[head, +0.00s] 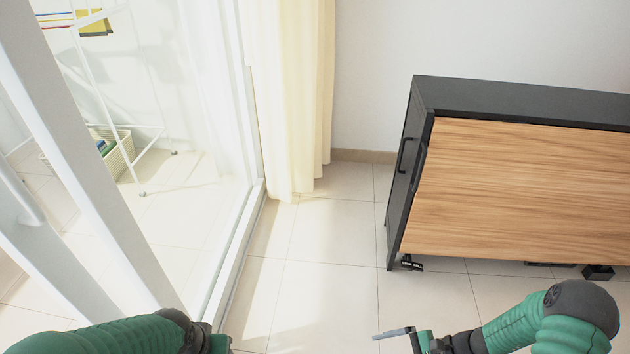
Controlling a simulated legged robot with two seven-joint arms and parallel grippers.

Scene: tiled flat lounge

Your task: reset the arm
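My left arm comes in along the bottom edge at left, green with a dark wrist. Only the base of my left gripper (218,343) shows at the bottom edge; its fingertips are cut off. My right arm comes in at the bottom right, green with a dark grey elbow. My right gripper (393,334) points left, with thin grey finger parts seen edge-on. I cannot tell its opening. No held object shows at either gripper.
A black cabinet (425,95) with a wood front stands at right against the wall. A white-framed glass door (95,165) is at left, with a drying rack (95,75) and basket (118,158) beyond. A cream curtain (290,90) hangs beside it. Tiled floor (325,260) between is clear.

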